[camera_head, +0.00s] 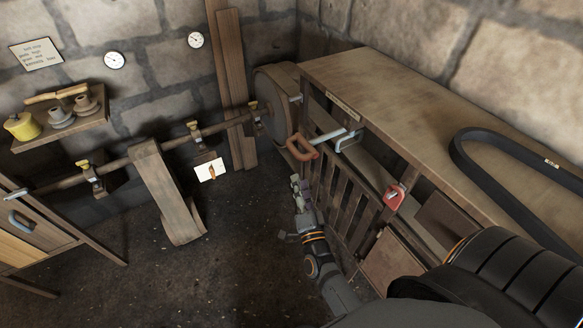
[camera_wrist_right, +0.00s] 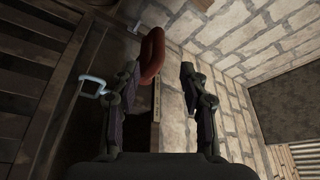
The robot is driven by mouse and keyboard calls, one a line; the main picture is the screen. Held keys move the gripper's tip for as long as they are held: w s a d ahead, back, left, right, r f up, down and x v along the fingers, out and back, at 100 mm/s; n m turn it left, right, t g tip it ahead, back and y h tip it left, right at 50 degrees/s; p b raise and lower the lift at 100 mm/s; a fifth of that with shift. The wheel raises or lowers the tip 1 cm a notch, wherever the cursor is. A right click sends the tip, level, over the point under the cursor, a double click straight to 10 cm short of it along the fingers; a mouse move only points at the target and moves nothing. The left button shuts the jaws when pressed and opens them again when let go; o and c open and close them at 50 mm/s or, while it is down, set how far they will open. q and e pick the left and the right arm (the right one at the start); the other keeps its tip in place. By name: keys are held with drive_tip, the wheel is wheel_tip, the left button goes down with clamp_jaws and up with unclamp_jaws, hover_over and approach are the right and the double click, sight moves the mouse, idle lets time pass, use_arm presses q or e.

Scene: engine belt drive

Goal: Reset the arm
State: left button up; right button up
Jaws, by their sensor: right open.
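My right gripper (camera_head: 299,184) is low in front of the wooden bench, pointing up toward its left end. In the right wrist view its two fingers (camera_wrist_right: 160,75) stand apart with nothing held between them. An orange-brown lever handle (camera_head: 301,147) on a grey shaft is just above the gripper in the head view. In the wrist view a red-brown handle (camera_wrist_right: 152,52) appears beyond the left finger, partly covered by it; I cannot tell the exact gap. My left gripper is not in view.
The bench (camera_head: 400,80) carries a black belt (camera_head: 484,165). A light metal hook handle (camera_head: 347,141) and a red handle (camera_head: 394,196) are on its front. A line shaft with a hanging flat belt (camera_head: 166,190) runs at the left. The dark floor (camera_head: 235,265) is open.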

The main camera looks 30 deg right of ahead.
drive_tip(key=s+a+f+n+g+y, duration=0.15)
drive_tip(key=s+f+n+g, duration=0.35)
drive_tip(key=f, duration=1.1)
drive_tip(key=s+a+f+n+g+y, duration=0.1)
drive_tip(key=s+f+n+g+y, duration=0.4)
drive_tip(key=f, duration=1.1)
drive_tip(key=s+d+f+n+g, duration=0.1)
drive_tip(key=s+d+f+g, duration=0.1)
drive_tip(key=s+f, duration=0.3)
drive_tip(key=s+d+f+n+g+h, duration=0.1)
drive_tip(key=s+f, duration=0.4)
drive_tip(key=s, duration=0.8)
drive_tip(key=s+d+f+n+g+h, duration=0.1)
drive_tip(key=s+d+f+n+g, duration=0.2)
drive_tip(key=s, duration=0.6)
wheel_tip(320, 180, down, 2)
drive_tip(key=g, duration=0.2)
drive_tip(key=shift+d+g, duration=0.2)
drive_tip(key=shift+g, duration=0.1)
